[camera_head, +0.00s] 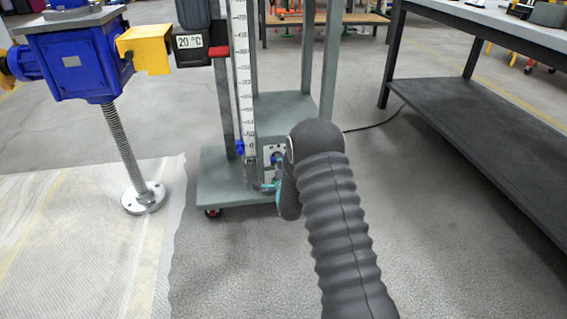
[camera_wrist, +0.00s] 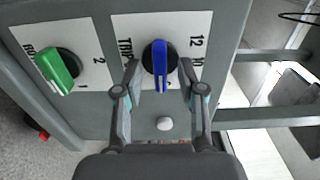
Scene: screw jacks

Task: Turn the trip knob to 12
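The trip knob (camera_wrist: 160,62) is blue with a bar handle on a dark round base, on a white plate marked TRIP, in the wrist view. Its bar stands roughly upright in the picture. The number 12 (camera_wrist: 197,41) is printed to its upper right, with another number, seemingly 10, below that. My gripper (camera_wrist: 160,72) has one finger on each side of the knob, with gaps visible between fingers and bar. In the head view my gripper (camera_head: 275,185) is at the cart's lower panel, largely hidden by my arm.
A green knob (camera_wrist: 58,72) on a second white plate is left of the trip knob. A white round button (camera_wrist: 165,123) sits below it. In the head view, a blue screw jack (camera_head: 75,62) stands left of the grey cart (camera_head: 225,180), and a dark bench (camera_head: 490,125) stands right.

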